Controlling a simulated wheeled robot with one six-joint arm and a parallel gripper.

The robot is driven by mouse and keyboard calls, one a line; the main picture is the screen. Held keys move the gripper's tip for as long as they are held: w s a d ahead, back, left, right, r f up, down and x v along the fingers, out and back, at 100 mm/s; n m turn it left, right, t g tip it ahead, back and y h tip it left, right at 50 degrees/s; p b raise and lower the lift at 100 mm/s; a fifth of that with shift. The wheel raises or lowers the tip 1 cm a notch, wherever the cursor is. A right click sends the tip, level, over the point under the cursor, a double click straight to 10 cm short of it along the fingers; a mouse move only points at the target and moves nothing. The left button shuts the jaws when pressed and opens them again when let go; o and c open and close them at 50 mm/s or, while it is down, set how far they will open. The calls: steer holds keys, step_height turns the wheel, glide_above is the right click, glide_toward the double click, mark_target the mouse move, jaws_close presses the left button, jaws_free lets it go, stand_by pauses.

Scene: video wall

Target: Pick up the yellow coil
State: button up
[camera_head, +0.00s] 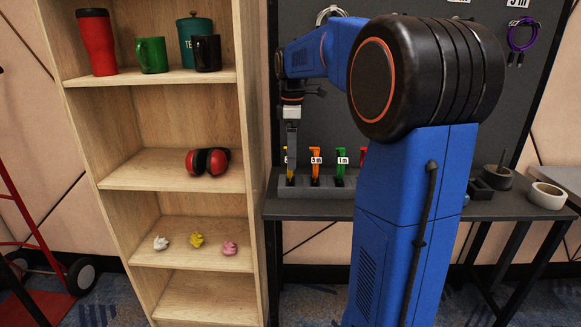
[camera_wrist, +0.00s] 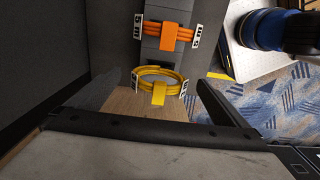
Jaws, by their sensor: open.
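The yellow coil (camera_wrist: 171,78), a looped cable with a yellow strap and white end tags, shows in the wrist view between my two fingers. In the head view it (camera_head: 290,178) stands at the left end of a grey rack (camera_head: 345,192), mostly hidden behind my gripper. My gripper (camera_head: 291,150) points down directly over it. In the wrist view my gripper (camera_wrist: 160,82) is open, one finger on each side of the coil, with visible gaps. I cannot tell whether the fingertips are level with the coil.
An orange coil (camera_head: 315,168) stands close beside the yellow one, then a green coil (camera_head: 340,168) and a partly hidden red one. A wooden shelf (camera_head: 170,184) stands close on the left. A tape roll (camera_head: 546,196) lies on the table's right.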

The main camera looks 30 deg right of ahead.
mark_target(292, 173)
steer(key=shift+f, duration=4.1)
steer(key=c, duration=1.2)
